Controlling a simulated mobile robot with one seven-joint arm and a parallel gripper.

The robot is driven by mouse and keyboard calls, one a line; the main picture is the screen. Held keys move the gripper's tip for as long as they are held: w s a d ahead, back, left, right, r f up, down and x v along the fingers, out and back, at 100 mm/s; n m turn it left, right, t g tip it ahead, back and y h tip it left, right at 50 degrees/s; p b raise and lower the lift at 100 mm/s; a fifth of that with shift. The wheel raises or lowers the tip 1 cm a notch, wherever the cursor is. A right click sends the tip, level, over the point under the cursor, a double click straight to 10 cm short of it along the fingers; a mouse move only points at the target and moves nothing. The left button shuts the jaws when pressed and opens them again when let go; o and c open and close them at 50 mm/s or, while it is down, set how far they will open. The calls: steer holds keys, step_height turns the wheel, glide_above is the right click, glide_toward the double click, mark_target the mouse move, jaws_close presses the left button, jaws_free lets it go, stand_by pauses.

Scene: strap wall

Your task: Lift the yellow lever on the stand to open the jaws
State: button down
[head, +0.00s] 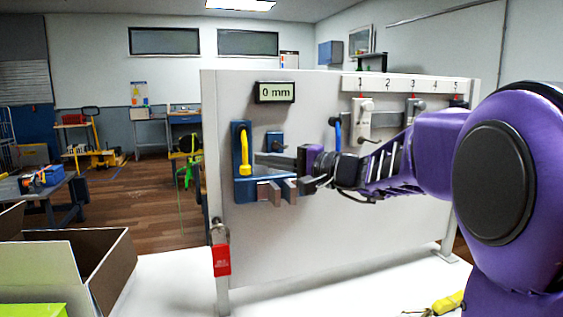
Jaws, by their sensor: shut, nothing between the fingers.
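The yellow lever (244,155) is on a blue stand plate (238,186) at the left part of the upright panel. It hangs downward along the plate. Grey metal jaws (276,191) sit at the plate's foot. The display (275,92) above reads "0 mm". My gripper (259,158) reaches in from the right, its shut fingers empty and pointing left toward the lever's lower part. The fingertips look very close to the lever; I cannot tell whether they touch it. My gripper hides part of the panel behind it.
The panel (330,245) stands on a white table. Numbered fittings (362,110) are at its upper right, partly behind my arm. An open box (105,265) is at lower left, and a yellow-handled item (447,303) lies at lower right.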

mark_target(241, 155)
steer(key=shift+x, duration=1.6)
